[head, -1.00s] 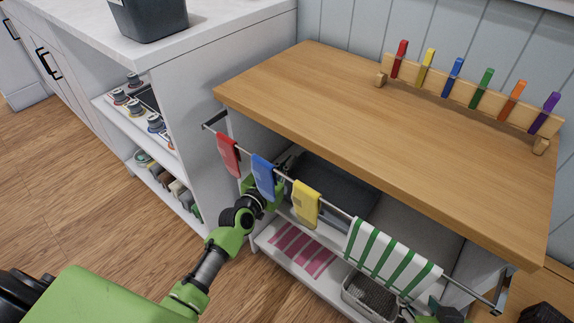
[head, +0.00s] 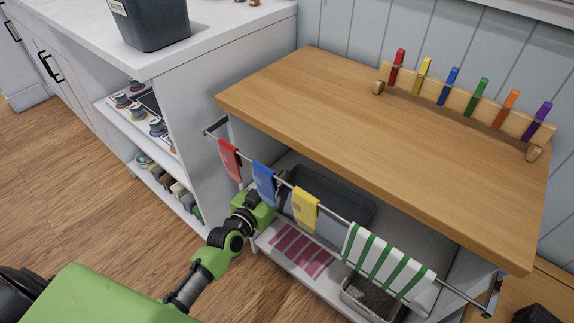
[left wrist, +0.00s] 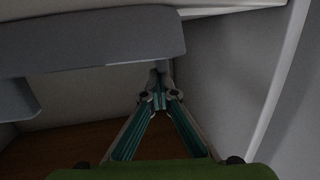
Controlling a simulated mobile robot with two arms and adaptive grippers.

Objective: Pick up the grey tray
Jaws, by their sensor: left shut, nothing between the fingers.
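The grey tray (head: 347,197) is on the shelf under the wooden top, partly hidden behind the rail and its hanging cloths. In the left wrist view a grey tray edge (left wrist: 95,42) fills the upper left. My left gripper (head: 276,194) is low at the left end of the tray, behind the rail near the blue cloth; its fingertips are hard to see there. In the left wrist view its fingers (left wrist: 160,88) meet at the tips with nothing between them, just below and right of the tray edge. My right gripper is not in view.
A rail in front of the shelf carries a red cloth (head: 229,159), blue cloth (head: 264,183), yellow cloth (head: 305,210) and striped towel (head: 388,262). A wire basket (head: 370,300) and pink striped cloth (head: 300,250) lie below. The wooden top (head: 370,130) is mostly clear.

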